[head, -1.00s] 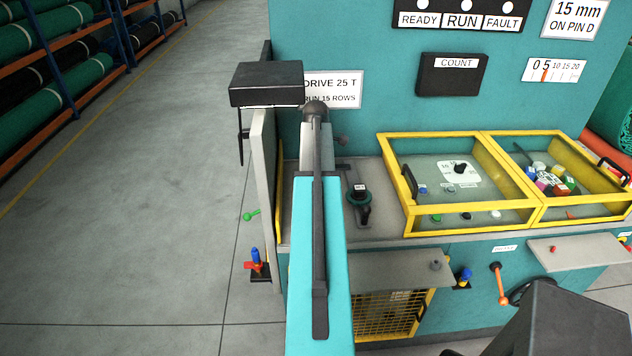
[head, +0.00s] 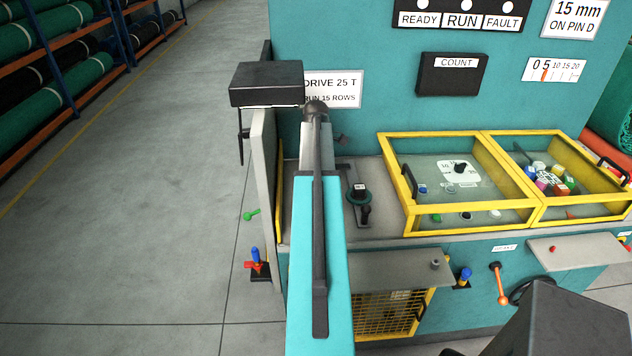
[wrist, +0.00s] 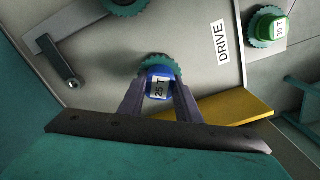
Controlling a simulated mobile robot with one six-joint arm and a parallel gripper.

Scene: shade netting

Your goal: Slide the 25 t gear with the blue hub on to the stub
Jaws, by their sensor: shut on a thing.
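The gear with the blue hub (wrist: 160,84) is in the wrist view, its teal toothed disc behind the hub and "25 T" on the label. My gripper (wrist: 160,90) is shut on this hub, one finger on each side. The gear faces a grey plate marked DRIVE (wrist: 220,42). The stub is not visible; the gear and hub cover the area behind them, so I cannot tell whether the gear sits around it. In the head view my arm hides the gripper and the gear.
A gear with a green hub (wrist: 269,26) is at upper right in the wrist view. Another toothed gear (wrist: 124,6) and a grey bar with a pin (wrist: 58,62) are at upper left. A yellow edge (wrist: 228,108) lies close to the right finger. Yellow-framed covers (head: 408,196) top the machine.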

